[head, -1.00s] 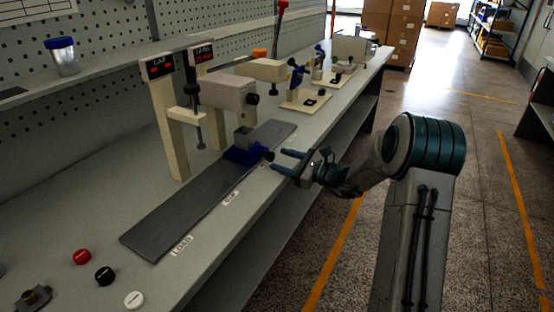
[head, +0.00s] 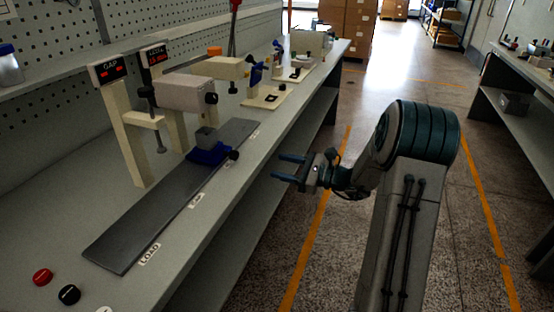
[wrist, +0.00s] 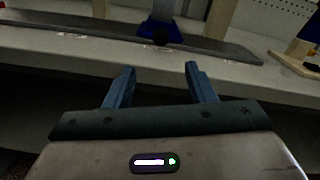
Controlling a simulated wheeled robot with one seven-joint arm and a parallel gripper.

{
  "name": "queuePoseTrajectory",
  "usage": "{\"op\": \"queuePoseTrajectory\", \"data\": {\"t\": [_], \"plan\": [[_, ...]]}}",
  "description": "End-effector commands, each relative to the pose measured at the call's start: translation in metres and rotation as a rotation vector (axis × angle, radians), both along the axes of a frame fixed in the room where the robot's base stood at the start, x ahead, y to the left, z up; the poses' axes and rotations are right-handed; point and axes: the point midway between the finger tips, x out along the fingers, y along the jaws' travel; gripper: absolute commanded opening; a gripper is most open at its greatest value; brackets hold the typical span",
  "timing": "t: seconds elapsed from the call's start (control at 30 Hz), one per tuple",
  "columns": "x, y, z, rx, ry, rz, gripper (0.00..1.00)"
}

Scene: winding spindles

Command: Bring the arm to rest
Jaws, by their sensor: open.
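My gripper (head: 290,168) is open and empty, with its two blue fingers pointing left toward the bench. It is off the front edge of the bench, over the aisle side, apart from everything. In the wrist view my gripper (wrist: 160,85) shows both fingers spread with nothing between them. A blue slide carriage (head: 208,155) with a grey block (head: 206,138) on top sits on the dark grey rail (head: 140,227); the carriage also shows beyond the fingers in the wrist view (wrist: 161,30).
The workbench (head: 250,190) runs along the left, with a spindle machine (head: 185,92) and red displays (head: 108,68) behind the rail. Red (head: 42,277) and black (head: 69,294) buttons are at the near end. The aisle floor (head: 385,80) is open; another bench (head: 520,100) stands right.

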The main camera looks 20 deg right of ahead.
Motion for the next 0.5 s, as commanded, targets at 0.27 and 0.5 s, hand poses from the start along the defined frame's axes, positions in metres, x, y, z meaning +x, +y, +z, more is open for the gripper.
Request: {"op": "queuePoseTrajectory", "data": {"t": [0.27,0.5], "plan": [[-0.050,0.060,0.032,-0.265,-0.029,0.224,0.50],[-0.137,0.106,0.056,-0.681,-0.120,0.538,0.50]]}}
